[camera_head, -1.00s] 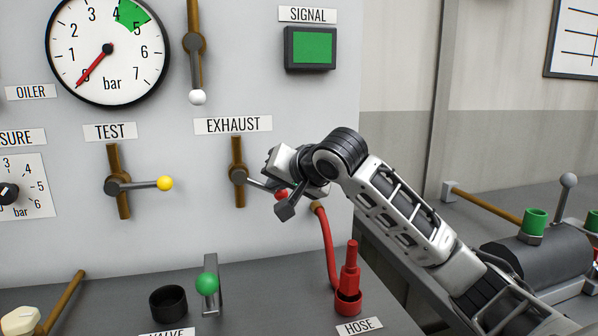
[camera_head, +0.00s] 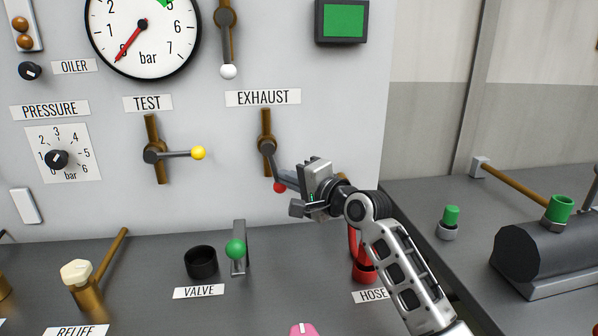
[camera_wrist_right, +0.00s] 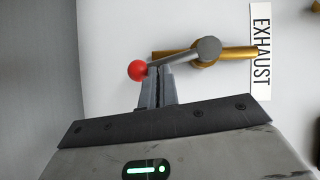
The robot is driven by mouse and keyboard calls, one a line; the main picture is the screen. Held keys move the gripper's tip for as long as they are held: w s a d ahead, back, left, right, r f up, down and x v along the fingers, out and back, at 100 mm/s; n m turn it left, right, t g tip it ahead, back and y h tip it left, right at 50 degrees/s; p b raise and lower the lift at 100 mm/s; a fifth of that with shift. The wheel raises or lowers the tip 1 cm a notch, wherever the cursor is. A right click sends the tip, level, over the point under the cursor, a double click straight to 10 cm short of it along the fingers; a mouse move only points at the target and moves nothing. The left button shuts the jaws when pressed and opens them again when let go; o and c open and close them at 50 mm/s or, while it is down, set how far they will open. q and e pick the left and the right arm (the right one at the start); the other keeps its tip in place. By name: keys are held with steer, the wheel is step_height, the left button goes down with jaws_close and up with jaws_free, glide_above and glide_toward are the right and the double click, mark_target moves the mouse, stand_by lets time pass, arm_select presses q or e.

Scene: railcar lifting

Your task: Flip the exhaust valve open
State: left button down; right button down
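The exhaust valve (camera_head: 267,146) has a brown pipe and a grey lever ending in a red knob (camera_head: 279,187), below the EXHAUST label (camera_head: 263,97). The lever points steeply down and slightly right. My right gripper (camera_head: 297,196) is at the right side of the lever by the knob. In the right wrist view, the fingers (camera_wrist_right: 158,82) are together, with only a thin seam between them. Their tips meet the lever's rod beside the red knob (camera_wrist_right: 138,70); whether they touch it is hard to tell.
The test valve (camera_head: 152,155) with a yellow knob is to the left. Below stand a green-knobbed lever (camera_head: 236,250) and a black cup (camera_head: 201,262). The red hose fitting (camera_head: 365,268) is partly behind my right arm. The panel ends just right of my gripper.

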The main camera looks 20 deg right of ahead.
steer(key=shift+w+a+m, duration=0.1)
steer(key=shift+a+m, duration=0.2)
steer(key=shift+a+f+p, duration=0.1)
steer(key=shift+a+p, duration=0.05)
steer(key=shift+p, duration=0.15)
steer(key=shift+f, duration=0.15)
stand_by(0.3)
steer(key=f+b+v, duration=0.1)
steer(key=v, duration=1.4)
steer(key=shift+s+r, duration=0.35)
steer(key=shift+s, duration=0.1)
